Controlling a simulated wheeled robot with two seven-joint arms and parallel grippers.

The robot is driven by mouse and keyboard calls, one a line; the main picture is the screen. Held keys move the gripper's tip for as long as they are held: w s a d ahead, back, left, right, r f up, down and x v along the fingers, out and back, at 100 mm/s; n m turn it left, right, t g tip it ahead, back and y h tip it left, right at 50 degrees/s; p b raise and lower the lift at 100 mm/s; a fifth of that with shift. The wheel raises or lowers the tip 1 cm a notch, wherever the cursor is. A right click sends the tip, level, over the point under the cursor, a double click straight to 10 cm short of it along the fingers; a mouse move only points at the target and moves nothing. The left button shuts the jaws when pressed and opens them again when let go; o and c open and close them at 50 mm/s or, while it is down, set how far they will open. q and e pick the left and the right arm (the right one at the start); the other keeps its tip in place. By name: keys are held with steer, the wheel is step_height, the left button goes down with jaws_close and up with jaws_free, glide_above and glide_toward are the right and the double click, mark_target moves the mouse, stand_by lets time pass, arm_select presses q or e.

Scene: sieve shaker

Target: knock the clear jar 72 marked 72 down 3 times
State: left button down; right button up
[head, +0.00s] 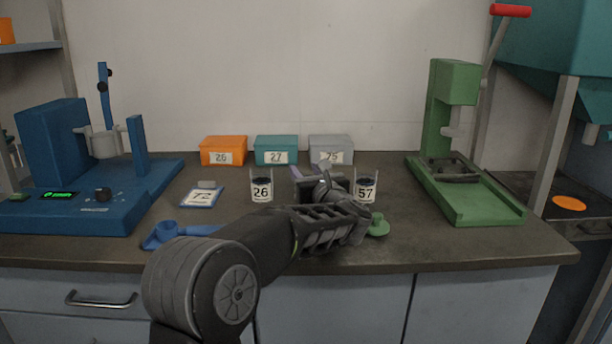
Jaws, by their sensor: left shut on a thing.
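My left gripper (318,188) is over the middle of the bench, between two clear jars, with its forearm in front. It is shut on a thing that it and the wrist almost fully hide. Only a pale, slightly purple edge (298,173) shows beside the fingers; I take it for the clear jar 72, but no mark on it can be read. Whether it touches the bench is hidden. A card marked 72 (201,196) lies on the bench to the left, with a small grey piece at its back edge. My right gripper is not in view.
Clear jars 26 (262,188) and 57 (365,188) stand close on either side of the gripper. A blue scoop (175,233) and a green piece (378,227) lie in front. Boxes line the back; a blue machine (60,170) and green press (455,130) flank the bench.

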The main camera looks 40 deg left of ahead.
arm_select(q)
steer(key=shift+f, duration=0.6)
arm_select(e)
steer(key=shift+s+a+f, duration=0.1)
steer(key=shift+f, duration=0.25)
arm_select(q)
steer(key=shift+r, duration=0.1)
steer(key=shift+w+r+p, duration=0.2)
steer(key=shift+r+p, duration=0.55)
steer(key=shift+r, duration=1.25)
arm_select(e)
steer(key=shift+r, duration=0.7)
